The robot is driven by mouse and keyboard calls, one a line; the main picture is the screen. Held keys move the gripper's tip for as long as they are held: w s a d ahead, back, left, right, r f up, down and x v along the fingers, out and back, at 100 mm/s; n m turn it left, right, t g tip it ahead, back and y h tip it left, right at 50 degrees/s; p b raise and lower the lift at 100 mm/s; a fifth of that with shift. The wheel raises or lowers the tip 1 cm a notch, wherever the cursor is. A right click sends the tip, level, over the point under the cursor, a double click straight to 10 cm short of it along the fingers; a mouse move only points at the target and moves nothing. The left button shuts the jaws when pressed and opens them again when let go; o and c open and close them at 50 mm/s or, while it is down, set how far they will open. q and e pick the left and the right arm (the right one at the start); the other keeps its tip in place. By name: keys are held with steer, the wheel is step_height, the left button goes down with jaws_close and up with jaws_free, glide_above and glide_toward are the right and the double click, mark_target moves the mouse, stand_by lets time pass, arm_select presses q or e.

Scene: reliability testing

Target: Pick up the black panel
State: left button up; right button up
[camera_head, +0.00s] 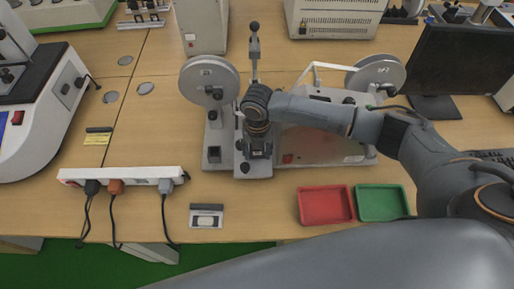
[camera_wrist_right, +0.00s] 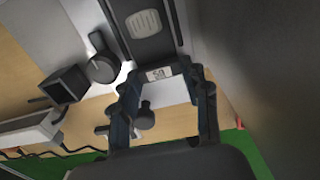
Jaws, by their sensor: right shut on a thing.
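My right gripper (camera_head: 257,150) points down at the machine with two reels, in front of its upright lever. In the right wrist view its two fingers (camera_wrist_right: 160,82) are closed in on the near end of a dark piece, which I take to be the black panel (camera_wrist_right: 134,50). A small pale label with dark marks shows on that end between the fingertips. The panel seems still at the machine; I cannot tell whether it is lifted. In the head view my gripper and wrist largely hide it. My left gripper is not in view.
The reel machine (camera_head: 318,147) stands around my right gripper. A red tray (camera_head: 326,205) and a green tray (camera_head: 382,203) lie to the front right. A white power strip (camera_head: 130,176) with plugs and cables lies left. A small flat device (camera_head: 206,216) is near the front edge.

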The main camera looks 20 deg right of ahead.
steer(key=shift+r, duration=0.1)
step_height(320, 180, up, 18)
steer(key=b, duration=0.2)
stand_by(0.3)
steer(key=shift+f+b, duration=2.25)
steer(key=shift+f, duration=5.4)
steer(key=shift+r, duration=0.1)
